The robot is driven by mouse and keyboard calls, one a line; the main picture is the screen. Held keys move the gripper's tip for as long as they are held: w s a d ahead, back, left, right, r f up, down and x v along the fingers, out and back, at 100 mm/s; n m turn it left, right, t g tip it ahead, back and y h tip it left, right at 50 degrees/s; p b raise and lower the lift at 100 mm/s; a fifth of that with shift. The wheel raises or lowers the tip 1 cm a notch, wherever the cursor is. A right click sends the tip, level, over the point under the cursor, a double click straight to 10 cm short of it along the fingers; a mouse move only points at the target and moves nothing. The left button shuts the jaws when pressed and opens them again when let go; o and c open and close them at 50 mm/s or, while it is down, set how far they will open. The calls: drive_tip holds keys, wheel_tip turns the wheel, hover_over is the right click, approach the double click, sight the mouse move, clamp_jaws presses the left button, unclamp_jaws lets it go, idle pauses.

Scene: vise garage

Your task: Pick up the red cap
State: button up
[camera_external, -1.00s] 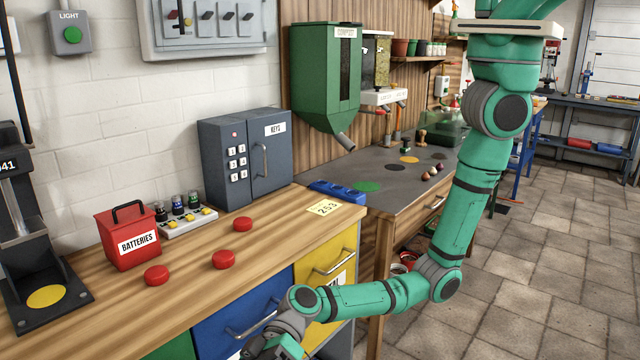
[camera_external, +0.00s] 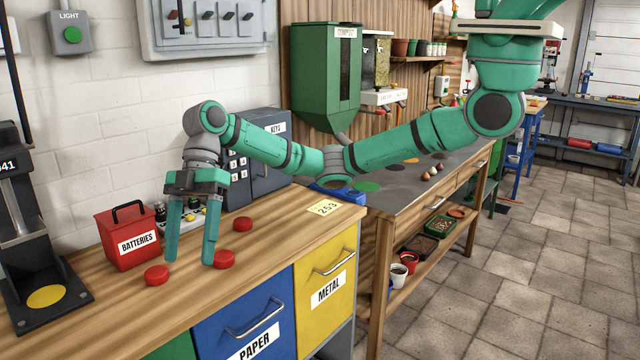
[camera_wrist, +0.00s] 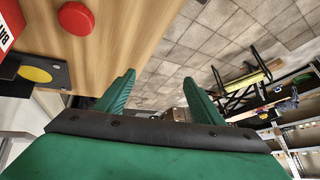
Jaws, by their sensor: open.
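Three round red caps lie on the wooden workbench: one at the front left (camera_external: 157,275), one in the middle (camera_external: 224,259) and one further back (camera_external: 243,224). My gripper (camera_external: 190,260) points down over the bench, fingers apart and empty, between the front-left and middle caps in the picture. The right fingertip overlaps the left edge of the middle cap; I cannot tell whether they touch. In the wrist view one red cap (camera_wrist: 76,18) shows at the upper left, outside the open fingers (camera_wrist: 160,90).
A red batteries box (camera_external: 128,243), a small button panel (camera_external: 188,222) and a grey key safe (camera_external: 268,180) stand along the wall. A dark stand with a yellow disc (camera_external: 46,296) is at left. The bench's front right is clear, apart from a 253 note (camera_external: 325,207).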

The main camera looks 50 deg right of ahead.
drive_tip(key=w+d+m+t+h, duration=0.1)
drive_tip(key=w+d+t+h, duration=0.2)
drive_tip(key=w+d, duration=0.8)
drive_tip(key=m+t+h, duration=0.1)
drive_tip(key=m+h, duration=0.1)
drive_tip(key=h, duration=0.1)
hover_over(242, 220)
wheel_tip(242, 220, down, 9)
drive_tip(key=shift+f, duration=0.15)
drive_tip(key=c, duration=1.1)
